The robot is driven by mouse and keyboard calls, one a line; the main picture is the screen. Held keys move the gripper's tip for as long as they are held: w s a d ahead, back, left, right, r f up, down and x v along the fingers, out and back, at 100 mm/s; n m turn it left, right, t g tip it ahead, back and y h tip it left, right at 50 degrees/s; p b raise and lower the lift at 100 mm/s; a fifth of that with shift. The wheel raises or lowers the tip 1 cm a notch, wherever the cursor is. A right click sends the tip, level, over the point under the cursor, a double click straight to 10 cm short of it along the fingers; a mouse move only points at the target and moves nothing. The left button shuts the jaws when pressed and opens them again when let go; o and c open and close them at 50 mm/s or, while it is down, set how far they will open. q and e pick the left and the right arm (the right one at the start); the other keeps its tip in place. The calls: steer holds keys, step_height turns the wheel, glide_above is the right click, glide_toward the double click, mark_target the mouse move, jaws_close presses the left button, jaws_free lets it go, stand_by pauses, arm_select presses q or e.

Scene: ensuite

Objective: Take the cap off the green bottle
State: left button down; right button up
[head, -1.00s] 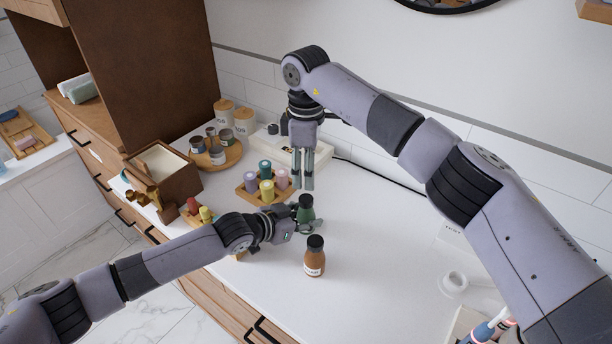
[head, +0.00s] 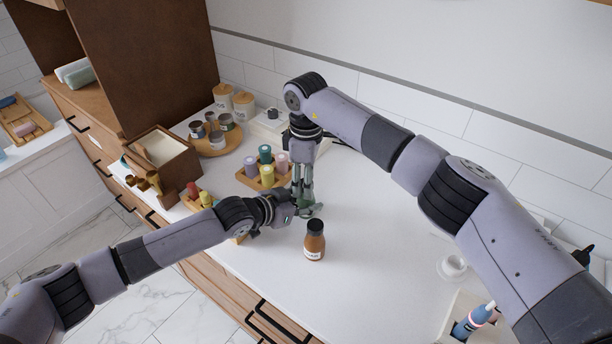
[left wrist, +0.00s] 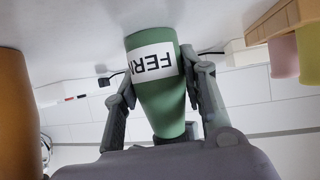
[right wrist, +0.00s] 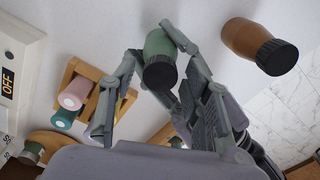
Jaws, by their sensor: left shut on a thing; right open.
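The green bottle (left wrist: 160,90), labelled "FERN", is upright on the counter, with its dark cap (right wrist: 160,72) on top. My left gripper (head: 308,209) is shut on the bottle's body from the side, with one finger along each side in the left wrist view. My right gripper (head: 302,188) points down from above the bottle. Its fingers are open, one on each side of the cap in the right wrist view; I cannot tell whether either touches it. In the head view my grippers hide most of the bottle and its cap.
A brown bottle (head: 314,242) with a black cap stands close by, nearer the counter's front edge. A wooden tray (head: 256,184) with several coloured bottles is left of my right gripper.

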steer(key=shift+c, duration=0.5)
jaws_close()
